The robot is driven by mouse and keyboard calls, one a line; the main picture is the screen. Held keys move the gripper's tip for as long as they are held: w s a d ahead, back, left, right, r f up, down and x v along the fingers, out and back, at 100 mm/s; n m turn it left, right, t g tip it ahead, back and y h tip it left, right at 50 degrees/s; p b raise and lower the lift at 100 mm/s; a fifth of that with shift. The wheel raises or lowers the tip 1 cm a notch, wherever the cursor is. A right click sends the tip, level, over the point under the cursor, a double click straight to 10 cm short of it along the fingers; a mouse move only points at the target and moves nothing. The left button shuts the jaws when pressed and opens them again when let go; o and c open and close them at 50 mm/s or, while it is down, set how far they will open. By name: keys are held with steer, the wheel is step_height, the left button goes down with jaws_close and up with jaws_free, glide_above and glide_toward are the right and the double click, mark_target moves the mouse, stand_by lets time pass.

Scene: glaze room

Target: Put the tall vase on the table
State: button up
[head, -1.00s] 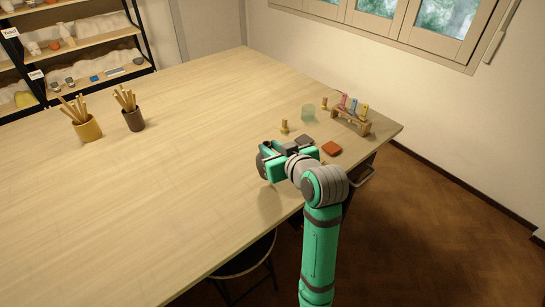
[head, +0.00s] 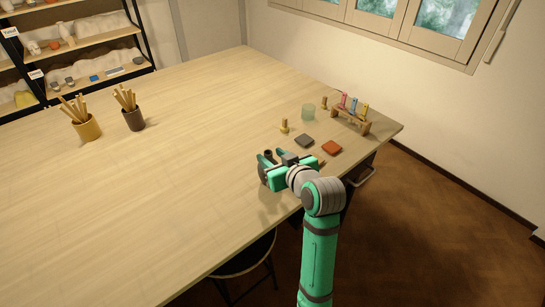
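A dark vase (head: 266,174) with a round dark mouth stands upright on the wooden table (head: 190,170), near its front right edge. My gripper (head: 272,155) is around the vase's upper part, with its two green fingers spread on either side of the neck. The fingers look open and apart from the vase, though the gap on the near side is hard to see. My gripper's body hides part of the vase's right side. A pale, slim vase (head: 67,34) also stands on the shelf at the far left.
A grey tile (head: 304,140), an orange tile (head: 331,148), brass pieces (head: 285,126), a greenish glass (head: 308,112) and a tube rack (head: 350,121) crowd the right end. Tool pots (head: 133,119) (head: 87,128) stand left. The table's middle is clear. A stool (head: 245,262) stands below the front edge.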

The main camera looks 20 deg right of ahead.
steer(key=shift+r, duration=0.1)
steer(key=shift+s+r, duration=0.15)
steer(key=v, duration=1.1)
steer(key=shift+s, duration=0.35)
steer(key=shift+r, duration=0.1)
